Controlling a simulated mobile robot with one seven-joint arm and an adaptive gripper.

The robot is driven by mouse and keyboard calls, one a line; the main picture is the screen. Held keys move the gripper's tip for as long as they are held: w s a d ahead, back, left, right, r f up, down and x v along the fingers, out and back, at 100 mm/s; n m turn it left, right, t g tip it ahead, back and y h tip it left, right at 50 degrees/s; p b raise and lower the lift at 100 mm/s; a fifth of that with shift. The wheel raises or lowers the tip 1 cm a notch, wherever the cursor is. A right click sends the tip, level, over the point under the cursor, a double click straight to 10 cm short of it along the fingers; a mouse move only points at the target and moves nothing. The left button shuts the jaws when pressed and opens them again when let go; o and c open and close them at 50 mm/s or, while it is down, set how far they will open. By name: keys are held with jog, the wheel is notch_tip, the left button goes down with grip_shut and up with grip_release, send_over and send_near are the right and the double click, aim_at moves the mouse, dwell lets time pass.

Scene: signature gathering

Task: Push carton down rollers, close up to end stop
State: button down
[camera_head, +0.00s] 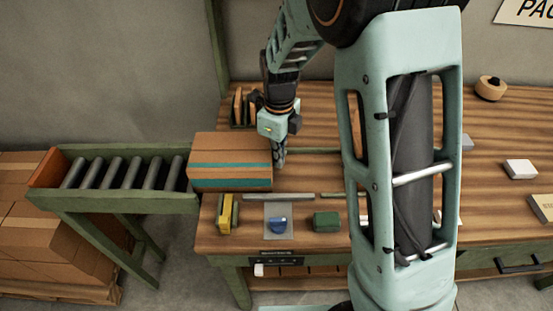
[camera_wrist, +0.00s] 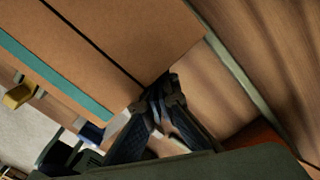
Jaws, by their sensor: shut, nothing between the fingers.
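The carton (camera_head: 230,161) is a brown box with a teal stripe. In the head view it sits at the left end of the wooden table, where the rollers (camera_head: 122,172) begin. The end stop (camera_head: 47,168) is the orange-brown board at the rollers' far left end, well apart from the carton. My gripper (camera_head: 279,163) points down just right of the carton's right side. In the wrist view my gripper (camera_wrist: 160,98) is shut and empty, its tips close to the edge of the carton (camera_wrist: 110,45); whether they touch it I cannot tell.
A yellow item (camera_head: 227,213), a blue item (camera_head: 277,223) on a grey pad and a green block (camera_head: 326,221) lie along the table's front. Metal rails edge the carton's path. Stacked boxes (camera_head: 60,248) stand on a pallet below the rollers. The visible rollers are clear.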

aim_at(249, 159)
jog(key=shift+a+p, duration=0.55)
jog(key=shift+a, duration=3.4)
jog(key=a+p, duration=0.3)
jog(key=a, duration=1.7)
jog(key=shift+p, duration=0.4)
jog(key=shift+w, duration=0.1)
